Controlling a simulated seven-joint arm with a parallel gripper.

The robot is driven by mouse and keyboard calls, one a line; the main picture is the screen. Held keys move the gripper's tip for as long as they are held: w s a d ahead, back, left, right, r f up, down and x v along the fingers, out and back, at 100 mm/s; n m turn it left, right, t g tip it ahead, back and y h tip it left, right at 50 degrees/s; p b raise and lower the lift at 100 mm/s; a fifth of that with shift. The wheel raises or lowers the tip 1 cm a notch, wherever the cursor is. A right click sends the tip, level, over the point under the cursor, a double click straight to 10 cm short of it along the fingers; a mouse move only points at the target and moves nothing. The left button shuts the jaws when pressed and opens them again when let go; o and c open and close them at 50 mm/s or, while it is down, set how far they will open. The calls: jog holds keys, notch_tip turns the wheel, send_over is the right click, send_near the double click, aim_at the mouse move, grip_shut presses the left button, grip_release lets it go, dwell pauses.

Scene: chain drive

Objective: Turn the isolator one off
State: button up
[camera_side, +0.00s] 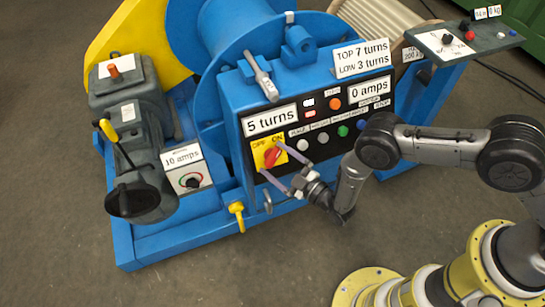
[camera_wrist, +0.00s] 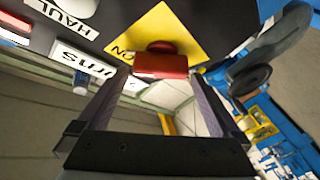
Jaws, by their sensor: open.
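The isolator is a red rotary handle (camera_side: 272,157) on a yellow plate (camera_side: 262,148) marked OFF and ON, on the front of the blue winch's black panel. In the side view the handle is tilted, its upper end toward ON. In the wrist view the red handle (camera_wrist: 160,62) shows at the top middle, on the yellow plate (camera_wrist: 166,30). My gripper (camera_side: 272,173) is open in front of the isolator. In the wrist view its two fingers (camera_wrist: 157,85) stand either side of the handle, with gaps visible. Contact cannot be told.
Buttons (camera_side: 342,130) line the panel right of the isolator. A "5 turns" label (camera_side: 269,121) sits above it. A 10 amps box (camera_side: 188,178) stands to the left, and a yellow-handled lever (camera_side: 237,215) hangs below. A grey control box (camera_side: 466,42) is at the upper right.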

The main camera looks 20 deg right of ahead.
jog(key=shift+x, duration=0.8)
jog(key=shift+c, duration=0.2)
jog(key=c, duration=1.1)
